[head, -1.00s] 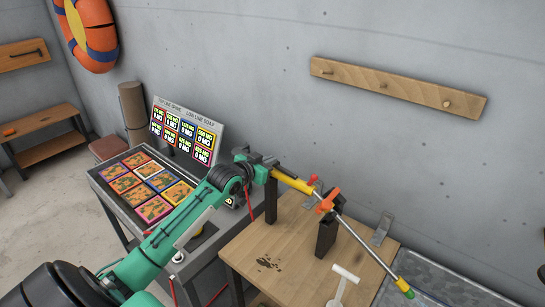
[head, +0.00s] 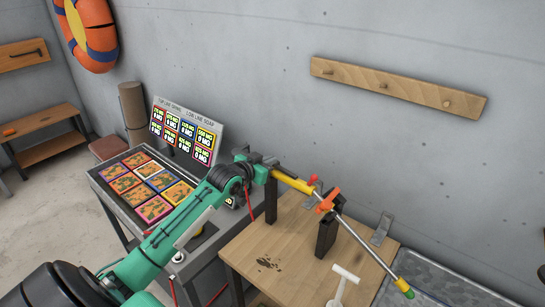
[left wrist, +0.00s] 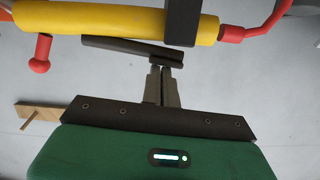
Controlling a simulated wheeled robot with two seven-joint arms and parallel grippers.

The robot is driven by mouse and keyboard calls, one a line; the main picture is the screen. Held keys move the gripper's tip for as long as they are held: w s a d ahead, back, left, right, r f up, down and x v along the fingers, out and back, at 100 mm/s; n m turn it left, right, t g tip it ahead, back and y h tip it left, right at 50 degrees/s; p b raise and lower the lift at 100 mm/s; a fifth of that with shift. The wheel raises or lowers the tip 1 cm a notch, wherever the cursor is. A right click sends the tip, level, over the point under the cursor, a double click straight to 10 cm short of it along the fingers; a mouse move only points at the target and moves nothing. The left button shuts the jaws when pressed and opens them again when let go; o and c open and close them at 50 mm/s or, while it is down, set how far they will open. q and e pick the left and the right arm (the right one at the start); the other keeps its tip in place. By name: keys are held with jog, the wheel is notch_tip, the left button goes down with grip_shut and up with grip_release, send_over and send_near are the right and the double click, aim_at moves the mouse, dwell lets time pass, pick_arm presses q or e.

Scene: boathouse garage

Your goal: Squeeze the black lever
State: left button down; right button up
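A spray lance with a yellow handle (head: 292,183) rests across dark upright supports over a wooden table. In the left wrist view the yellow handle (left wrist: 120,22) runs across the top, with the black lever (left wrist: 122,46) just beneath it, slightly tilted to it. A gap shows between lever and handle. My left gripper (head: 264,163) is at the handle's rear end in the head view. In the left wrist view its fingers (left wrist: 161,72) are together, with tips at the lever's right part; I cannot tell whether they touch it. The lever is not distinguishable in the head view. My right gripper is not in view.
The wooden table (head: 265,240) has dark stains and a white T-shaped piece (head: 342,283). A cart with coloured cards (head: 150,184) and a price board (head: 187,130) stands left of it. A wooden peg rail (head: 395,86) hangs on the wall behind.

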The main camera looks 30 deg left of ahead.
pick_arm(q)
jog(key=shift+f, duration=0.15)
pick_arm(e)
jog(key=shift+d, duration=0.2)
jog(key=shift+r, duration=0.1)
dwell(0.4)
